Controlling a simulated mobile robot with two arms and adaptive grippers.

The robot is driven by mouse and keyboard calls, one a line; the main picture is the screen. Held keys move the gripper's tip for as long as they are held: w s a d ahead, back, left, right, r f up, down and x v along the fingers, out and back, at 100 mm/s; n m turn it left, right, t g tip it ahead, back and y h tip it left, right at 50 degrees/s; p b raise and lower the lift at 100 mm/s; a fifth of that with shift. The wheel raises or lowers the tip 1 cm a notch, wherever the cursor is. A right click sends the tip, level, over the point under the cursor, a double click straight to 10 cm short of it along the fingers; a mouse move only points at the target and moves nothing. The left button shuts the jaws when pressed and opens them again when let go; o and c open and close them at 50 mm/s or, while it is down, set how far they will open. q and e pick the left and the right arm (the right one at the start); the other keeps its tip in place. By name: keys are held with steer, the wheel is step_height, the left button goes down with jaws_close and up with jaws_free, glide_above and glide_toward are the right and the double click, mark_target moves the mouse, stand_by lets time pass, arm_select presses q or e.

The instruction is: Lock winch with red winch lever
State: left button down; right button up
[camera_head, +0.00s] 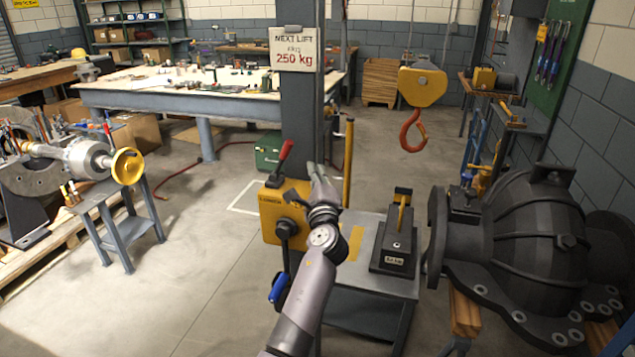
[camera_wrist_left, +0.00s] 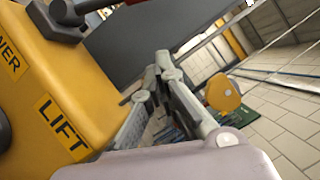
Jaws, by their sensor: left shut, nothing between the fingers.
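The yellow winch box (camera_head: 270,212) is fixed to the grey post. Its red lever (camera_head: 285,152) sticks up from the top, tilted to the right. A second, black-knobbed handle (camera_head: 286,228) is on its front, and a blue grip (camera_head: 279,288) hangs below. My left gripper (camera_head: 313,172) is just right of the red lever, apart from it, shut and empty, pointing up. In the left wrist view the yellow box (camera_wrist_left: 62,90) with its LIFT label fills the left side, and my shut fingers (camera_wrist_left: 160,75) are beside it. My right gripper is not in view.
The grey post (camera_head: 302,110) with a 250 kg sign stands behind the lever. A low grey table (camera_head: 365,290) bears a dark block (camera_head: 395,250). A yellow hoist block with an orange hook (camera_head: 412,130) hangs at right. A large dark casing (camera_head: 525,245) stands far right.

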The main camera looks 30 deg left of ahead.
mark_target(282, 159)
arm_select(q)
steer(key=a+r+p, duration=0.1)
steer(key=a+p, duration=0.1)
steer(key=a, duration=0.1)
steer(key=shift+r, duration=0.35)
steer(key=shift+s+a+r+p, duration=0.15)
steer(key=shift+s+a+p, duration=0.2)
steer(key=shift+a+p, duration=0.2)
steer(key=shift+w, duration=0.15)
